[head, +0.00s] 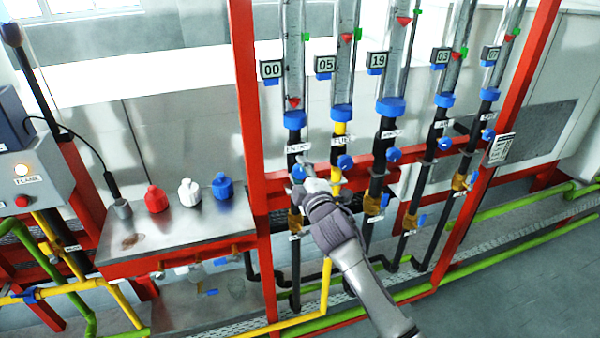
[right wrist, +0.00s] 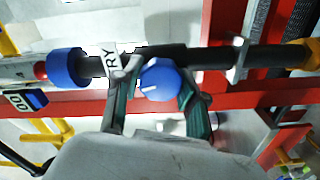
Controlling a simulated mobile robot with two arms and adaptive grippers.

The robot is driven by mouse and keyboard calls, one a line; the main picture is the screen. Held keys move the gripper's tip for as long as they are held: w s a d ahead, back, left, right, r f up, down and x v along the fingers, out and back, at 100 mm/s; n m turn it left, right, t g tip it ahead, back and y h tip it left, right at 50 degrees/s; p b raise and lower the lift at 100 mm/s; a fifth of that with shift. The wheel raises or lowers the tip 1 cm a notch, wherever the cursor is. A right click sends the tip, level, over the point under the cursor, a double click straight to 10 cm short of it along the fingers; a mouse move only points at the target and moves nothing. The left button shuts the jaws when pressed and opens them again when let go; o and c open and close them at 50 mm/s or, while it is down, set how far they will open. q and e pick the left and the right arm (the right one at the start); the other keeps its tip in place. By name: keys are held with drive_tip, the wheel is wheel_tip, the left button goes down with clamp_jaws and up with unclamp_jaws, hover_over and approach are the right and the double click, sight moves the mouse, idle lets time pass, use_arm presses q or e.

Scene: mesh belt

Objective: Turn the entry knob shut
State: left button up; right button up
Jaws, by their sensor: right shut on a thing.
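The entry knob (head: 298,172) is a blue round knob on the leftmost black pipe, below its ENTRY label (head: 298,148). My left gripper is not in view.
Similar blue knobs stand close on the right, the nearest on the yellow pipe (head: 345,162). A red frame post (head: 245,110) is just left. A metal shelf (head: 180,235) holds red, white and blue bottles. Open floor (head: 530,270) lies at the right.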

drive_tip(key=shift+m, duration=1.2)
drive_tip(key=o, duration=1.2)
drive_tip(key=shift+c, duration=0.2)
drive_tip(key=shift+s, duration=0.1)
drive_tip(key=v, duration=1.1)
drive_tip(key=shift+s+d, duration=0.2)
drive_tip(key=shift+s, duration=0.15)
